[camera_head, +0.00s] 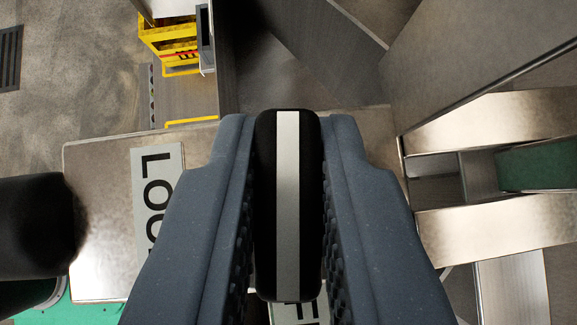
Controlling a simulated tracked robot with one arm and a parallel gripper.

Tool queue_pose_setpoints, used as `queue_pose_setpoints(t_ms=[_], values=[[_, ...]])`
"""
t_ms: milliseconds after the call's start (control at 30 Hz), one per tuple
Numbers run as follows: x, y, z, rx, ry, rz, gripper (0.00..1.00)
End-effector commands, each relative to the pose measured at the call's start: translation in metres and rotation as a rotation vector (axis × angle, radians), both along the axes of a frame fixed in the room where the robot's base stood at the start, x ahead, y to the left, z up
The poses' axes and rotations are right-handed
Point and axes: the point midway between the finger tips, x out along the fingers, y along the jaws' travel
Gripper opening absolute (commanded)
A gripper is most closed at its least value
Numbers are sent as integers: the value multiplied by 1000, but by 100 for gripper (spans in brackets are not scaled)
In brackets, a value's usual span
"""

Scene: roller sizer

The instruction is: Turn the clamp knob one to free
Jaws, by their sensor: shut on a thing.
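My gripper (287,130) reaches up the middle of the head camera view, with a grey-blue finger on each side. Its fingers are shut on the clamp knob (287,205), a black bar-shaped grip with a pale stripe along its middle. The bar lies lengthwise between the fingers, pointing up the picture. Behind it is a metal plate (100,235) with a white label (150,185) reading "LOC", the rest covered by the left finger. A second label, partly hidden, shows below the knob (310,310).
A black rounded part (35,228) stands at the left edge. Yellow framework (170,45) is at the upper left. Metal bars and panels (490,125) fill the right side, close to the right finger. Grey floor (80,80) shows at the upper left.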

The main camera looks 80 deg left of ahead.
Motion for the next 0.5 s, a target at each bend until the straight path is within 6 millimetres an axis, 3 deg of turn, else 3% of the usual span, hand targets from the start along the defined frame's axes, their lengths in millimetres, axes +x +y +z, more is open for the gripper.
queue_pose_setpoints(t_ms=[33, 67, 100, 500], values=[[1, -1, 1, 1, -2, -2, 0], [1, -1, 1, 1, -2, -2, 23], [1, -1, 1, 1, -2, -2, 34], [0, -5, 5, 1, -2, -4, 36]])
